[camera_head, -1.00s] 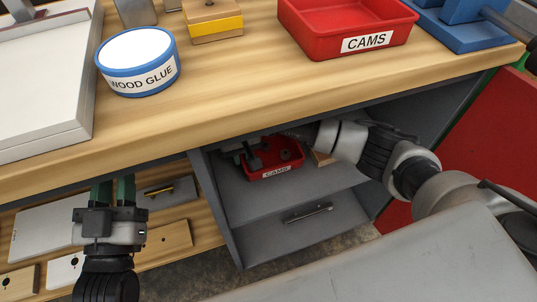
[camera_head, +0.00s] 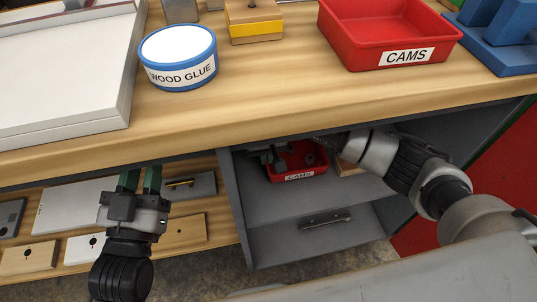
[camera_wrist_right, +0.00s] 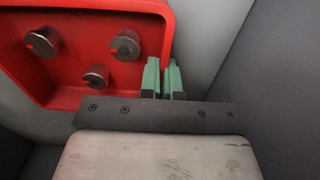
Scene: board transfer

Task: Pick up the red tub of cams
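A red tub of cams (camera_head: 318,173) with a CAMS label sits on the shelf of the grey cabinet under the bench. Several dark round cams (camera_wrist_right: 125,45) lie inside the tub. My left gripper (camera_head: 140,180) is empty, its fingers apart, in front of the lower shelf at left.
Another red tub (camera_head: 385,60) labelled CAMS stands empty on the benchtop (camera_head: 270,105). A blue-rimmed wood glue pot (camera_head: 178,80) stands to its left. A wooden piece (camera_head: 348,167) lies right of the lower tub.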

